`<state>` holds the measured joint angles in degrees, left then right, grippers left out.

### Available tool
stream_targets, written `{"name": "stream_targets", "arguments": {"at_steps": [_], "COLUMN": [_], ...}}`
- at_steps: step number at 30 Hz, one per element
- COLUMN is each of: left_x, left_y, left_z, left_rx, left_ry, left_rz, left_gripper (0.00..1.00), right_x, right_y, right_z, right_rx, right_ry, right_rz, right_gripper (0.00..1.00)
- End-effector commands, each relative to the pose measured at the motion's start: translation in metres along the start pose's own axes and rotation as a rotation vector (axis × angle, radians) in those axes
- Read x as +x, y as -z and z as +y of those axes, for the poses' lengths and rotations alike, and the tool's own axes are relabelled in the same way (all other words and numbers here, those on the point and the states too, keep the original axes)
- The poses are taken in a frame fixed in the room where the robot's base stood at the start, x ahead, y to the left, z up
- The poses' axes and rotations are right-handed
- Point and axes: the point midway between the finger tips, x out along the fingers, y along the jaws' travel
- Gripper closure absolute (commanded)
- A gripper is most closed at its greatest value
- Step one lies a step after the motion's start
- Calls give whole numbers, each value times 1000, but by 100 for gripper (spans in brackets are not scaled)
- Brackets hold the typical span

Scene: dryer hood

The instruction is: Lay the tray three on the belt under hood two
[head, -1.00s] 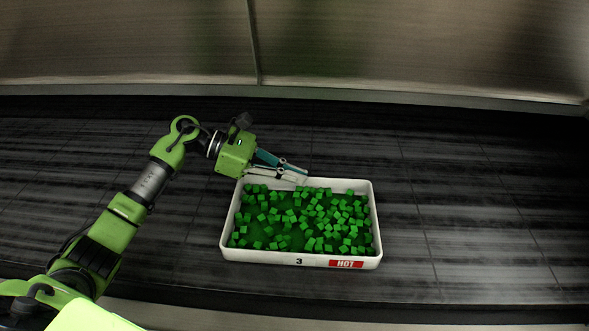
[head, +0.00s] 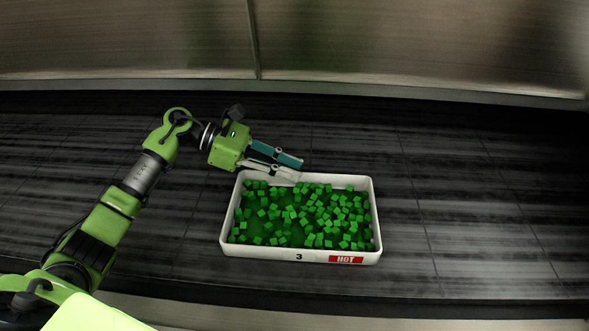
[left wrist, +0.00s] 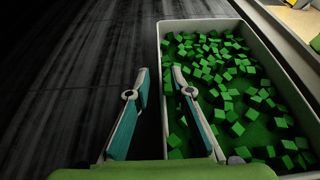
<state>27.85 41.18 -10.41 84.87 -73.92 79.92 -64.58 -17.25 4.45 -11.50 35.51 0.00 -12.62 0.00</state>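Tray three (head: 272,253) is a white, shallow tray full of small green cubes, with a "3" and a red "HOT" label on its near side. It lies flat on the dark slatted belt (head: 450,220). My left gripper (head: 300,168) is open at the tray's far rim, near its far left corner. In the left wrist view the fingers (left wrist: 158,78) are apart, one outside the tray wall and one over the cubes, with the tray rim (left wrist: 161,50) between them. My right gripper is not in view.
A metal hood wall (head: 400,55) with a vertical seam stands behind the belt. No hood number shows. The belt is clear left and right of the tray. A pale ledge (head: 330,318) runs along the near edge.

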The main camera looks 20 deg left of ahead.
Motion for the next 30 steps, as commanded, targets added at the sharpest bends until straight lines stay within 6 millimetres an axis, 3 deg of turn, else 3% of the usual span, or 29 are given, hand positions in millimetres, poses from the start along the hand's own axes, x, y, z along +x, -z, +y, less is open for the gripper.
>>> {"name": "stream_targets", "arguments": {"at_steps": [9,15,30], "left_x": [-69,-97,-105], "left_y": [4,2,0], "left_z": [1,0,0], "left_rx": [1,1,1], "left_ry": [-4,-2,0], "left_rz": [4,2,1], "left_gripper": [79,79,79], "right_x": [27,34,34], "right_y": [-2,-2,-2], "right_z": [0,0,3], "right_rx": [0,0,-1], "right_ry": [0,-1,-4], "right_rz": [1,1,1], "right_gripper": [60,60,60]}}
